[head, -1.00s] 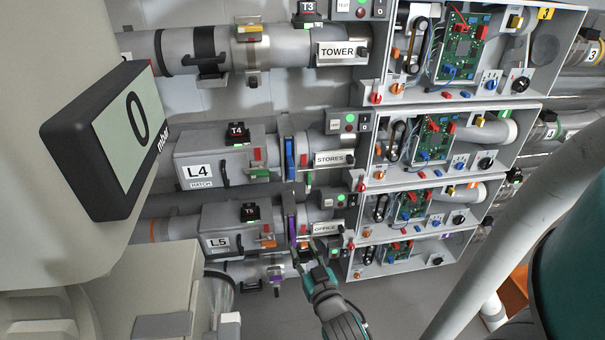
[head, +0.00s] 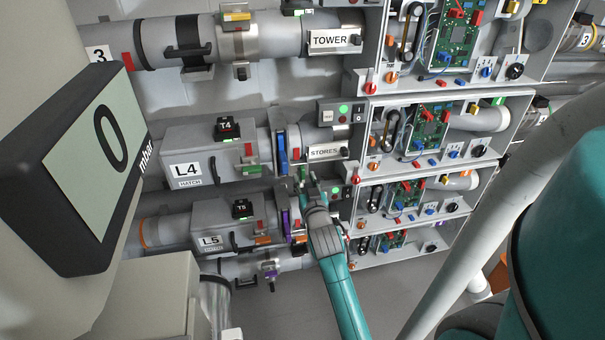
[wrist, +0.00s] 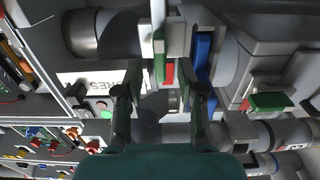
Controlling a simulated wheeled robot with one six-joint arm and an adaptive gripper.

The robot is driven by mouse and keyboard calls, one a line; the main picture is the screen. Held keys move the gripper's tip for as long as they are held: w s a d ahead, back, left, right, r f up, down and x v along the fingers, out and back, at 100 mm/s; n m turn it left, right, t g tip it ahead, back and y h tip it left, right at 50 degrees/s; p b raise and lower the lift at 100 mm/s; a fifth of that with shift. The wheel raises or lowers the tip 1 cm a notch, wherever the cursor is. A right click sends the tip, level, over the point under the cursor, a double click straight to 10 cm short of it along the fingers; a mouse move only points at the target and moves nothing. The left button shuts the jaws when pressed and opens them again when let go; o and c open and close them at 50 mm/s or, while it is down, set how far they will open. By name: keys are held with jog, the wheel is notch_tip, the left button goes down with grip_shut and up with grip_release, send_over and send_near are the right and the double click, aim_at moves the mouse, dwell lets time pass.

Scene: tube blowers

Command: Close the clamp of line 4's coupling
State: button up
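My gripper (head: 318,188) is just below the coupling. In the wrist view my gripper (wrist: 162,92) is open and empty, its fingers pointing toward the green and blue pieces.
Line 5's box (head: 210,241) and its purple strip (head: 286,225) lie just below. Open cabinets with circuit boards (head: 428,130) stand at the right. A grey display (head: 105,145) fills the left, and a pale slanting pipe (head: 460,220) crosses the right foreground.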

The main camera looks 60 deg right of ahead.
aim_at(303, 176)
jog(key=shift+x, duration=1.75)
jog(key=shift+c, duration=0.2)
grip_shut()
